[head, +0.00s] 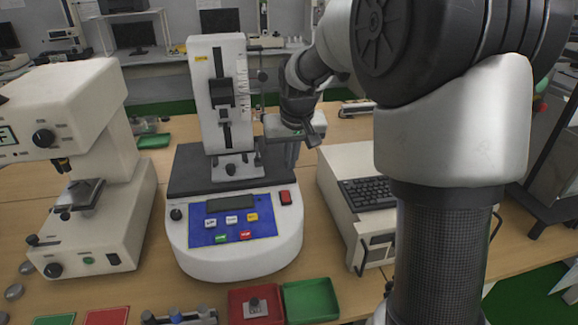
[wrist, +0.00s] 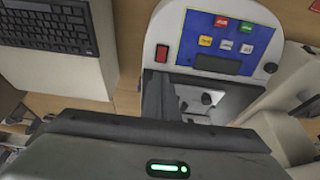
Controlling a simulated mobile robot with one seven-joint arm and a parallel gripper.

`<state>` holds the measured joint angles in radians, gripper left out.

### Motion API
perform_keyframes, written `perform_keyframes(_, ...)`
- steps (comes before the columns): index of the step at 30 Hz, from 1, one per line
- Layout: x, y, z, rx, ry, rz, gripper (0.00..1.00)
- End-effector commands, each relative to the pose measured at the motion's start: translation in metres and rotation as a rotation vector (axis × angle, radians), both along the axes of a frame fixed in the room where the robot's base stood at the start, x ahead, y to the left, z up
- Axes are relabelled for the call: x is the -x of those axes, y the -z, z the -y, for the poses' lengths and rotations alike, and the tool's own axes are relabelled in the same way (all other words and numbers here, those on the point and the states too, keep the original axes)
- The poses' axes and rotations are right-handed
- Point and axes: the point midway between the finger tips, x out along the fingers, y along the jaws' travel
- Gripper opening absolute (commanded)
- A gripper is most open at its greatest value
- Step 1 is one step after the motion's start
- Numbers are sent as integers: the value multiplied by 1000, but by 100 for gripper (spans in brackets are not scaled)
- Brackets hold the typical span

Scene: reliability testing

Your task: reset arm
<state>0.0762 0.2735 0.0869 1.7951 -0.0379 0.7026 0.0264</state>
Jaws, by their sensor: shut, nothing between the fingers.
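My arm reaches in from the upper right in the head view, and my gripper (head: 292,155) hangs beside the right side of the tall white tester (head: 225,130). The fingers are shut with nothing held. They are small and partly lost against the background, so I cannot tell whether they touch the tester. In the wrist view, the dark gripper housing (wrist: 165,150) with a green light fills the bottom. The tester's blue button panel (wrist: 225,42) shows beyond it.
A white box with a black keyboard (head: 367,193) stands right of the tester. A white instrument (head: 75,160) stands at left. Red (head: 256,305) and green (head: 311,300) trays lie at the table's front. My arm hides much of the right side.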

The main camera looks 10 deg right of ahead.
Motion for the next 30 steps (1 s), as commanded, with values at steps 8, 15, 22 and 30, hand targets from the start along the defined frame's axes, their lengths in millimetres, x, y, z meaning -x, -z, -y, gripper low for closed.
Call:
perform_keyframes(8,1,-2,0,0,1,0,0)
perform_keyframes(15,20,-28,0,5,0,13,0)
perform_keyframes(22,118,-111,-1,21,0,55,0)
perform_keyframes(30,244,-153,-1,14,3,101,0)
